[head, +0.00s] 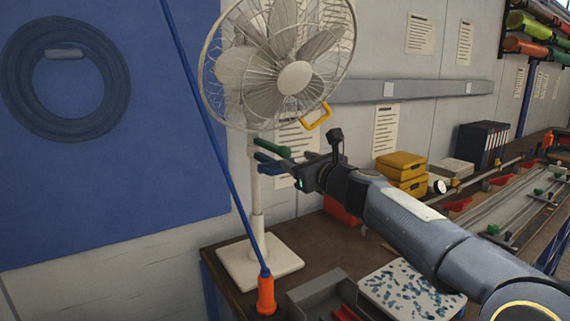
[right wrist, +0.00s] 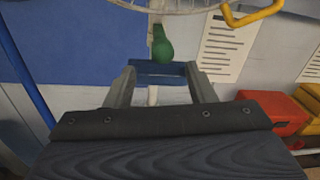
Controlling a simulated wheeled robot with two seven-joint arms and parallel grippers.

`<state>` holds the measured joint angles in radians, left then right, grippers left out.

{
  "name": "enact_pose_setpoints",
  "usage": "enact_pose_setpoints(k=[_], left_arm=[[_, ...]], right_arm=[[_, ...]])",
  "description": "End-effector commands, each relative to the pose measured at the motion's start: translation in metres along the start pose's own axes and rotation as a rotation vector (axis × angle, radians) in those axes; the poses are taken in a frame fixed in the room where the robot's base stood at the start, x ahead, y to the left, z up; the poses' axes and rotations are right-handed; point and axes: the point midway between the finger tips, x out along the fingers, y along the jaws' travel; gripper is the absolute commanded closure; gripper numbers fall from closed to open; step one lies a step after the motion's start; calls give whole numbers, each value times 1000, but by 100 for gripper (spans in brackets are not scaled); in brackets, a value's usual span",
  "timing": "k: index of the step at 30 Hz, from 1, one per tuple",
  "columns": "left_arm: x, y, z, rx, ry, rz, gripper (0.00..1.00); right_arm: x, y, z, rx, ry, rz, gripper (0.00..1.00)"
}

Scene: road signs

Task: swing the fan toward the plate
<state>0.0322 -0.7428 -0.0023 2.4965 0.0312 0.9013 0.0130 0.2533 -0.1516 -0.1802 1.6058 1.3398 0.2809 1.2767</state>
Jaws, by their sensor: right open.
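A white caged fan (head: 294,78) stands on a white post and square base on the bench, its face turned toward the lower right. A yellow handle (head: 318,117) is on its cage, also seen in the right wrist view (right wrist: 254,14). A green knob (head: 275,149) sits on the post below the cage. My right gripper (head: 270,163) is open at the post, just below the knob. In the right wrist view a blue bar (right wrist: 160,74) lies between the fingertips; contact is unclear. A pale speckled square plate (head: 410,290) lies on the bench. My left gripper is out of view.
A thin blue pole with an orange foot (head: 266,296) stands left of the fan post. A grey tray (head: 325,293) is at the bench front. Yellow boxes (head: 402,168) and a red box (head: 341,210) stand behind my right arm.

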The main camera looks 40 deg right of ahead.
Motion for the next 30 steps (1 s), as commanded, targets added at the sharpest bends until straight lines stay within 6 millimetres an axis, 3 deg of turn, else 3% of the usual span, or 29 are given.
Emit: enact_pose_setpoints(k=[15, 26, 30], left_arm=[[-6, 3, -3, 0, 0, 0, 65], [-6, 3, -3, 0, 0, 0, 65], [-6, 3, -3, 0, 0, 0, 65]], right_arm=[[71, -3, 2, 20, -3, -7, 50], [76, -3, 2, 19, -3, -6, 50], [76, -2, 2, 19, -3, -6, 68]])
